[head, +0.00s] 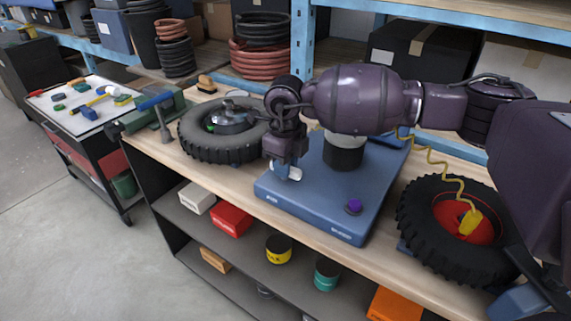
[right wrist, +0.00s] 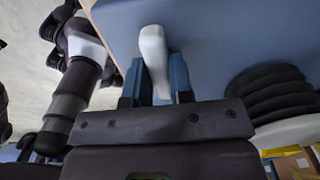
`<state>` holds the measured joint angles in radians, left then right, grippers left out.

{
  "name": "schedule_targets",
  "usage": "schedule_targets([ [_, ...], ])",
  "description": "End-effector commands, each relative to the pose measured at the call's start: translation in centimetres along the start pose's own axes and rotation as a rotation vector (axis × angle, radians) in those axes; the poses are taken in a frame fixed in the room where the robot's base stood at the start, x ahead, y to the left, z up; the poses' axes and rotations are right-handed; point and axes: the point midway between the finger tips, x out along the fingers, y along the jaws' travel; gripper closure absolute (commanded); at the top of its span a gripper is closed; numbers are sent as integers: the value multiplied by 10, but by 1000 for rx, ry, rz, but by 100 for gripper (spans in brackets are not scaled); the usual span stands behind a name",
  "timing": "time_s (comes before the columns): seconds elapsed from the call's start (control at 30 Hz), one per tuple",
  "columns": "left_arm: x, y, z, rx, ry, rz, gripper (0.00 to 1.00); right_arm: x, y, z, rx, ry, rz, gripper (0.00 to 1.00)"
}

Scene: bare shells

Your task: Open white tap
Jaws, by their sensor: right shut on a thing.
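The white tap shows as a small pale piece (head: 295,174) at the left end of the blue base (head: 305,205) on the bench. In the right wrist view it is a white, rounded lever (right wrist: 153,45) standing out against the blue surface. My right gripper (head: 285,172) reaches over the blue base from the right and points down at the tap. In the right wrist view its two blue-grey fingers (right wrist: 160,78) are closed on either side of the white lever. The fingers hide part of the tap. My left gripper is not in view.
A tyre (head: 205,148) lies left of the base, and a tyre with a red hub (head: 432,235) lies right. Boxes and tins fill the shelf below. A tool cart (head: 85,110) stands at left.

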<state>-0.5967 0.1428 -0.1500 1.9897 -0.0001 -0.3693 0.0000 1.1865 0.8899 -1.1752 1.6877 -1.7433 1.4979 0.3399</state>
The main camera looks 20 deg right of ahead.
Motion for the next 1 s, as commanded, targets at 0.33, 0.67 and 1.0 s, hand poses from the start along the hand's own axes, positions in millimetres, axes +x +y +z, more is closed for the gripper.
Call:
schedule_targets([
  [0.33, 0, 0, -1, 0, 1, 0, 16, -2, 0, 0, -1, -3, -2, 54],
  [0.67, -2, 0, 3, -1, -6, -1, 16, -3, 0, 0, 0, -2, -1, 53],
  [1.0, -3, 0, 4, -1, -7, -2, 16, -52, -1, 1, 0, -5, -3, 53],
])
